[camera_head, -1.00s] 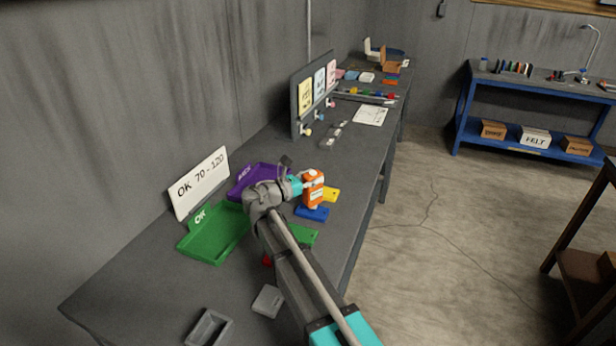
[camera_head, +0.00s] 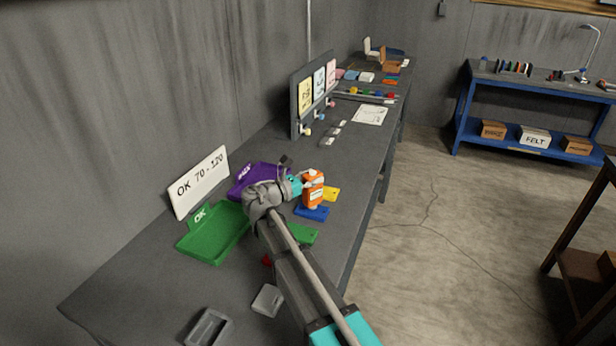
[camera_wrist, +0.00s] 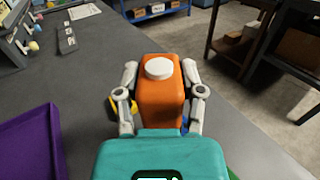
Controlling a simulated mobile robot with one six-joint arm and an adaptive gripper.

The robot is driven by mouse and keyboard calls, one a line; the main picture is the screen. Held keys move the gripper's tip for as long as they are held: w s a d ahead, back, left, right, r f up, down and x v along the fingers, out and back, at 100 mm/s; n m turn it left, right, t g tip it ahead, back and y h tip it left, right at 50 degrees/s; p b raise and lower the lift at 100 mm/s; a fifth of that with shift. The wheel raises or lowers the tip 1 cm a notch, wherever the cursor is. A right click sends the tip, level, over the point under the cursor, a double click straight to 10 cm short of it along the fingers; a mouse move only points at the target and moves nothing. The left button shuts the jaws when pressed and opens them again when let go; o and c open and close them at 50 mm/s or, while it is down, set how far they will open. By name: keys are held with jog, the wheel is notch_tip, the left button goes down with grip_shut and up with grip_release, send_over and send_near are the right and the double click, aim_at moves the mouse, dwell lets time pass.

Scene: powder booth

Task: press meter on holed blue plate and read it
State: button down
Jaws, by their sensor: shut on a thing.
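The plate's hole is not clear, and the meter and gripper hide part of the plate. No reading can be made out on the meter in either view.
A yellow plate (camera_head: 332,194) and a green plate (camera_head: 303,235) lie close by. A purple tray (camera_head: 246,184) and a green "OK" tray (camera_head: 214,238) lie left, below an "OK 70-120" sign (camera_head: 199,182). A grey block (camera_head: 267,300) lies in front. Bench space beyond the yellow plate is clear.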

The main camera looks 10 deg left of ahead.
jog(key=shift+s+f+b, duration=0.1)
jog(key=shift+f+b, duration=0.25)
jog(key=shift+f, duration=0.05)
dwell(2.2)
jog(key=shift+r, duration=0.15)
jog(key=shift+r+p, duration=2.9)
jog(key=shift+p, duration=0.15)
